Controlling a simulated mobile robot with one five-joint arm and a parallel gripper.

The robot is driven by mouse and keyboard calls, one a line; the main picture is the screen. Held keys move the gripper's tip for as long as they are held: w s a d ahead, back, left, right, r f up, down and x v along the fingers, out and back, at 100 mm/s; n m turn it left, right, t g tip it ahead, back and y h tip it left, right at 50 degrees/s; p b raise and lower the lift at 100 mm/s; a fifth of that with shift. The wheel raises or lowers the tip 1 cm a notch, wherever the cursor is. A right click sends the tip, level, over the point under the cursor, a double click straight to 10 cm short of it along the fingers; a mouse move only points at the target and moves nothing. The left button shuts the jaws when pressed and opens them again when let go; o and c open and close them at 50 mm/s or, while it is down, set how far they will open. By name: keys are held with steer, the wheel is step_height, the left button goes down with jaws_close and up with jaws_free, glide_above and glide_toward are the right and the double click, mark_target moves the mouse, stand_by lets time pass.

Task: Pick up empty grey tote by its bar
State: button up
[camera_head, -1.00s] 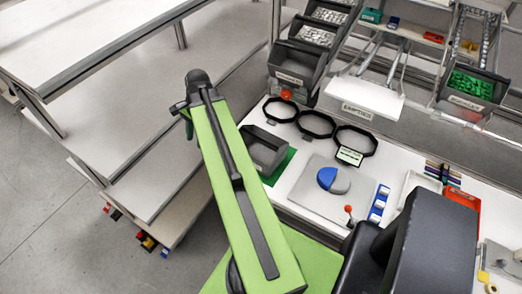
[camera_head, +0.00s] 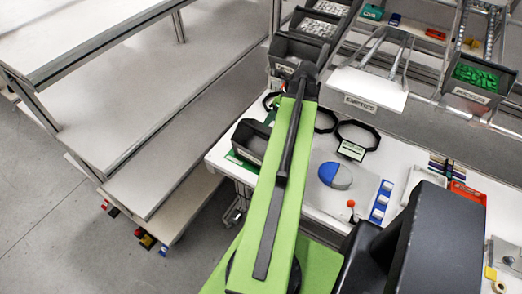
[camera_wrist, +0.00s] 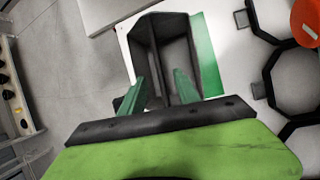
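The empty grey tote (camera_head: 248,140) sits on the white workbench, on a green mat (camera_head: 237,160). My arm hides its right side in the head view. In the wrist view the tote (camera_wrist: 147,45) is straight ahead, with its hollow inside showing empty.
Black octagonal rings (camera_head: 357,137) lie right of the tote. A red ball (camera_wrist: 306,22) shows beside the rings in the wrist view. A blue and grey shell (camera_head: 335,175) rests on a grey plate. Dark bins (camera_head: 300,48) and a white shelf labelled empties (camera_head: 368,88) stand behind.

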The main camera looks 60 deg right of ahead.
mark_target(260, 132)
steer(key=b+x, duration=0.5)
steer(key=x, duration=0.2)
steer(key=shift+w+f, duration=0.1)
steer(key=shift+f, duration=0.25)
steer(key=shift+w, duration=0.1)
steer(key=b+x, duration=0.4)
steer(key=x, duration=0.1)
steer(key=shift+w+a+r, duration=0.15)
steer(key=shift+w+r, duration=0.05)
steer(key=shift+w, duration=0.05)
steer(key=shift+f+b, duration=0.25)
steer(key=shift+b, duration=0.2)
jaws_close()
